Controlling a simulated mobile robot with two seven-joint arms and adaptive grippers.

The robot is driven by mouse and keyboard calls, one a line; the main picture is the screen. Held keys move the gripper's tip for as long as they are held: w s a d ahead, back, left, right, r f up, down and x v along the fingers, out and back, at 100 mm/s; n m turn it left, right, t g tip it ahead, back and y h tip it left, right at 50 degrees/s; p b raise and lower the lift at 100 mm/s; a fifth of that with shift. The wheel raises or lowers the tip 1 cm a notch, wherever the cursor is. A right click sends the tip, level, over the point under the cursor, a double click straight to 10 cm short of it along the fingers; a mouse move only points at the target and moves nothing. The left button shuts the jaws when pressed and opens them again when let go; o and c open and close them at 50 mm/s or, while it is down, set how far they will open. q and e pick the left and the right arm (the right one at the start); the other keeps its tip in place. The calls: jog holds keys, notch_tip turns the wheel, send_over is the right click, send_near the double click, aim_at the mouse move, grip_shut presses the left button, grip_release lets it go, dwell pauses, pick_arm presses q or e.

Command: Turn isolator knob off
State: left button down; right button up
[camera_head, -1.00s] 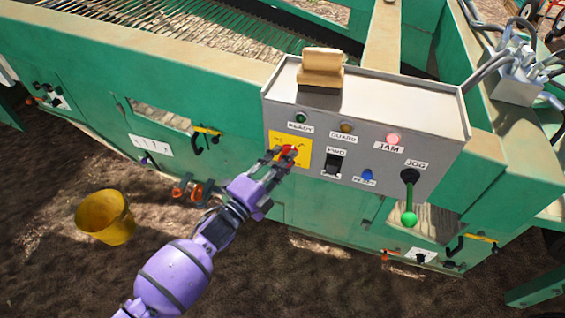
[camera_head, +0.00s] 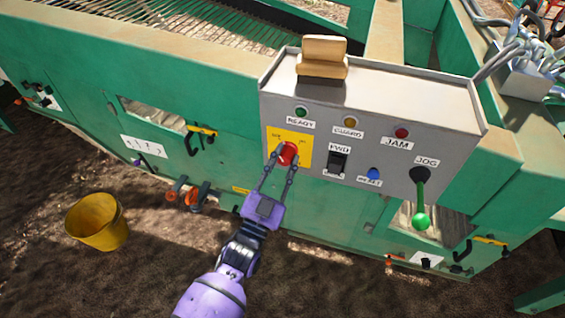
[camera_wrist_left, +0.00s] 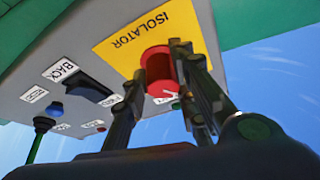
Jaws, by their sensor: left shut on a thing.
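The red isolator knob (camera_head: 288,151) sits on a yellow plate (camera_head: 303,138) at the left of the grey control box (camera_head: 428,98). My left gripper (camera_head: 284,161) is shut on the knob, one finger on each side. In the left wrist view the knob (camera_wrist_left: 156,62) shows between the fingers (camera_wrist_left: 160,72), below an upside-down ISOLATOR label. The fingers hide part of the plate's markings. My right gripper is not in view.
The box also carries a black FWD switch (camera_head: 337,162), a blue button (camera_head: 373,173) and a green-tipped JOG lever (camera_head: 421,205). A tan block (camera_head: 322,57) sits on top. The READY, GUARD and JAM lamps look dark. A yellow bucket (camera_head: 96,222) stands at left.

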pick_arm(q)
jog(key=shift+s+d+f+n+t+y, duration=0.15)
jog(key=shift+n+y, duration=0.4)
jog(key=shift+n, duration=0.6)
jog(key=shift+s+d+f+n+t+y, duration=0.2)
jog(key=shift+n+y, duration=0.35)
jog(key=shift+n, duration=0.6)
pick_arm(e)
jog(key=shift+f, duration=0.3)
pick_arm(q)
jog(key=shift+w+n, duration=0.15)
jog(key=shift+n, duration=0.15)
jog(key=c, duration=1.6)
grip_release()
jog(key=shift+r, duration=0.15)
jog(key=shift+o, duration=0.2)
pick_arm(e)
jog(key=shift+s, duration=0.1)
pick_arm(q)
jog(key=shift+a+r, duration=0.1)
jog(key=shift+r, duration=0.05)
jog(key=v, duration=1.2)
jog(key=shift+w, duration=0.1)
